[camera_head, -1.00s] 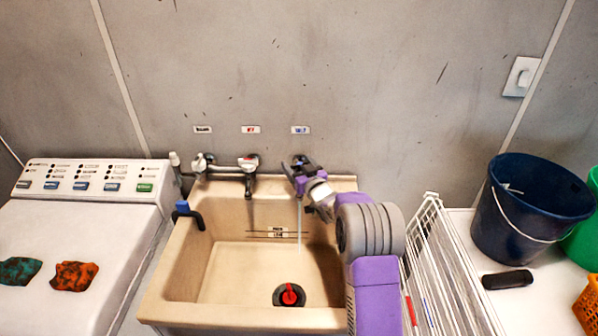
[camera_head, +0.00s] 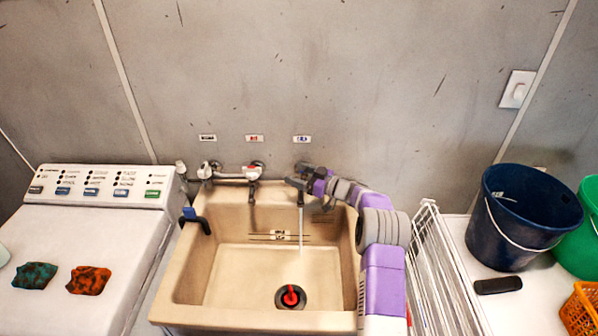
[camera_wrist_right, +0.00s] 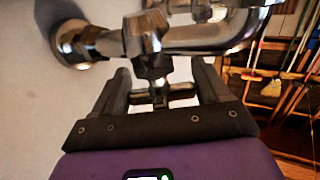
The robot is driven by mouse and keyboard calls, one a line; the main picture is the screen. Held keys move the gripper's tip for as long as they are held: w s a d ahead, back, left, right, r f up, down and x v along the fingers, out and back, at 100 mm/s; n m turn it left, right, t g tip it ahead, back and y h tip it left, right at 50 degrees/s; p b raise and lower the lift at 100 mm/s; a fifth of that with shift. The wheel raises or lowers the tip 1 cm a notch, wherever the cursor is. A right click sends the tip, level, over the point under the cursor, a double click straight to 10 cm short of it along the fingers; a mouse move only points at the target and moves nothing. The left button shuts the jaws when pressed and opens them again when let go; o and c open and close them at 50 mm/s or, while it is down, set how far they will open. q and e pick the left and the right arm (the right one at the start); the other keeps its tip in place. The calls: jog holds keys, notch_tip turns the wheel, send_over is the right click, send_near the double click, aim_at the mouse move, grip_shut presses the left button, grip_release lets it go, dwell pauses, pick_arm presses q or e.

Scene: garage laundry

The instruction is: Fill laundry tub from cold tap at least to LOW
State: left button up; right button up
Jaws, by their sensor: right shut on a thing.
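The beige laundry tub (camera_head: 190,262) stands against the wall. A thin stream of water (camera_head: 300,228) falls into it from the right-hand tap, under the blue-marked label (camera_head: 302,139). My right gripper (camera_head: 302,181) is at that tap; in the right wrist view its fingers (camera_wrist_right: 158,92) are closed around the tap's small cross handle (camera_wrist_right: 182,91), below chrome pipework. A red and black plug (camera_head: 290,297) sits at the drain. Dark level lines with a small label (camera_head: 279,235) mark the back wall of the tub. I cannot tell the water level. My left gripper is not in view.
A second tap (camera_head: 253,174) is left of the running one, under a red-marked label (camera_head: 254,138). A washer (camera_head: 75,230) with two cloths stands left. A white wire rack (camera_head: 430,265) and a blue bucket (camera_head: 520,235) are on the right.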

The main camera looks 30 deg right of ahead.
jog(key=shift+r, duration=0.1)
dwell(0.3)
jog(key=o, duration=1)
jog(key=shift+c, duration=0.2)
jog(key=v, duration=0.7)
jog(key=shift+s+d+p, duration=0.2)
jog(key=shift+p, duration=0.15)
